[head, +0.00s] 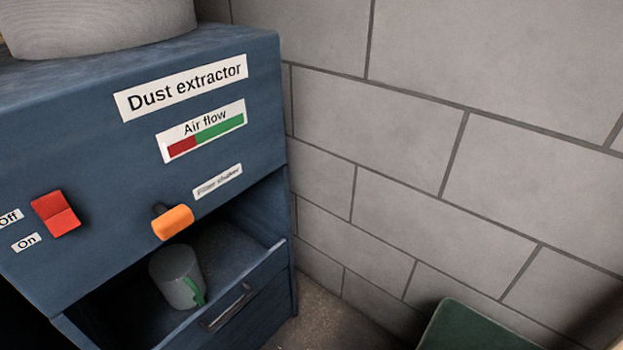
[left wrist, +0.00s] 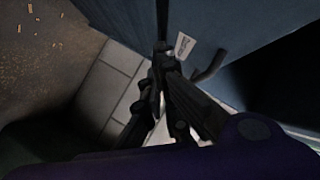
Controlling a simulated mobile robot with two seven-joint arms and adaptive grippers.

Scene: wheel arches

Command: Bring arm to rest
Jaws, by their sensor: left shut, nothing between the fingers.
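My left gripper (left wrist: 160,52) shows in the left wrist view as dark linked fingers, shut and empty. It is close to a blue panel (left wrist: 215,22) with a small white label (left wrist: 185,46) and a dark bent bar (left wrist: 211,65). I cannot tell how far the fingers are from the panel. Neither gripper shows in the head view. The blue dust extractor (head: 105,150) there has a red rocker switch (head: 56,214) and an orange knob (head: 172,222). My right gripper is in neither view.
A grey mug (head: 172,278) with a green handle stands in the extractor's open lower bay, behind a front panel with a metal handle (head: 228,308). A grey block wall (head: 430,140) closes off the right. A dark green object (head: 480,328) sits at lower right.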

